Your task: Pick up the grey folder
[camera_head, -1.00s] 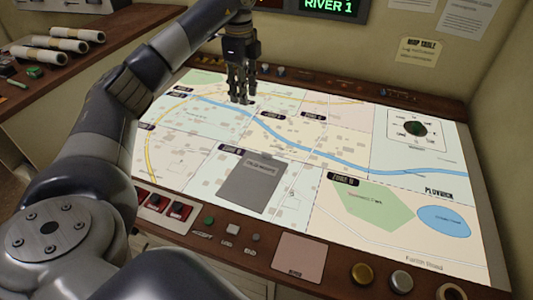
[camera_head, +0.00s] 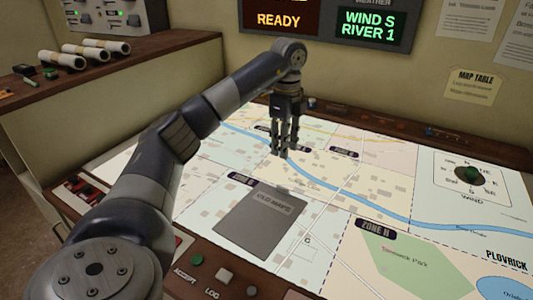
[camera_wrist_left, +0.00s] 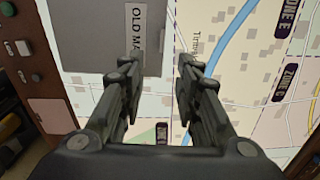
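The grey folder (camera_head: 262,222) lies flat on the lit map table (camera_head: 330,255), left of centre in the head view, with a lettered label near its far edge. In the left wrist view part of the folder (camera_wrist_left: 98,40) shows at the upper left, beside the left finger. My left gripper (camera_head: 284,152) points down above the map, beyond the folder's far edge and apart from it. My right gripper is not in view.
Along the near edge run buttons, among them a green one (camera_head: 197,260) and a white one (camera_head: 226,275). A wind dial (camera_head: 467,175) is on the map's right. Rolled papers (camera_head: 85,52) lie on the side shelf. Screens (camera_head: 325,22) hang on the back wall.

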